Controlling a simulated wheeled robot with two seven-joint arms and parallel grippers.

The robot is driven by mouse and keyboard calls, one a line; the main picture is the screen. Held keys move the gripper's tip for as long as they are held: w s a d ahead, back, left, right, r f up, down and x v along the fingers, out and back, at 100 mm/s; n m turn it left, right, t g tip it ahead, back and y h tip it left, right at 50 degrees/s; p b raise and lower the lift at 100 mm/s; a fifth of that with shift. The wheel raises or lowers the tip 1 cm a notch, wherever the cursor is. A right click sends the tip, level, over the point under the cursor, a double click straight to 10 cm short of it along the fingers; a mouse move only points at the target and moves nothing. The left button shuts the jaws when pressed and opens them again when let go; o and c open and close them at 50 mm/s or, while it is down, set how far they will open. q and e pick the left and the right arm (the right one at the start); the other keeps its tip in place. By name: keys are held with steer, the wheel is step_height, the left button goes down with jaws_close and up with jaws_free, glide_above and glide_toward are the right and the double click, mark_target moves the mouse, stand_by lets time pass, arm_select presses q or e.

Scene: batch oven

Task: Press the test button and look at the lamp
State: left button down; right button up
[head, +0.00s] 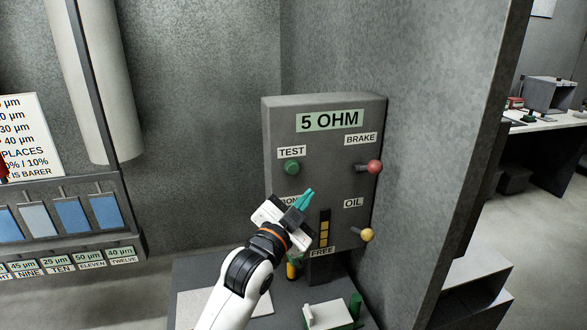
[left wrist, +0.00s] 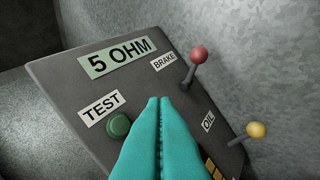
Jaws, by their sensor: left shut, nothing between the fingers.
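The green test button (head: 292,167) sits under the TEST label (head: 291,152) on a grey panel (head: 325,104) headed 5 OHM. It also shows in the left wrist view (left wrist: 119,126), partly covered by my fingers. My left gripper (head: 310,193) is shut and empty, its teal fingertips below and right of the button in the head view. In the left wrist view the closed fingers (left wrist: 159,101) reach up just right of the button. A label under the button is partly hidden by my gripper. I cannot make out a lamp. My right gripper is not in view.
A red-knobbed BRAKE lever (head: 374,167) and a yellow-knobbed OIL lever (head: 367,235) stick out at the panel's right. A yellow-barred slot (head: 324,232) is above the FREE label. A rack of blue cards (head: 72,214) stands at left.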

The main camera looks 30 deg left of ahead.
mark_target(299, 167)
arm_select(q)
steer(key=shift+w+a, duration=0.1)
stand_by(0.3)
steer(key=shift+w+a+b, duration=0.4)
steer(key=shift+w+a, duration=1)
steer(key=shift+a, duration=0.25)
steer(key=shift+w+a+b, duration=0.4)
steer(key=shift+w+a, duration=1)
steer(key=shift+a, duration=0.25)
steer(key=shift+r, duration=0.1)
steer(key=shift+w+a, duration=0.25)
steer(key=shift+a, duration=0.05)
steer(key=shift+w+a, duration=0.3)
steer(key=shift+a, duration=0.05)
stand_by(0.3)
steer(key=shift+s+d, duration=0.1)
steer(key=shift+d, duration=0.05)
steer(key=shift+s+d+p, duration=0.5)
steer(key=shift+d, duration=0.05)
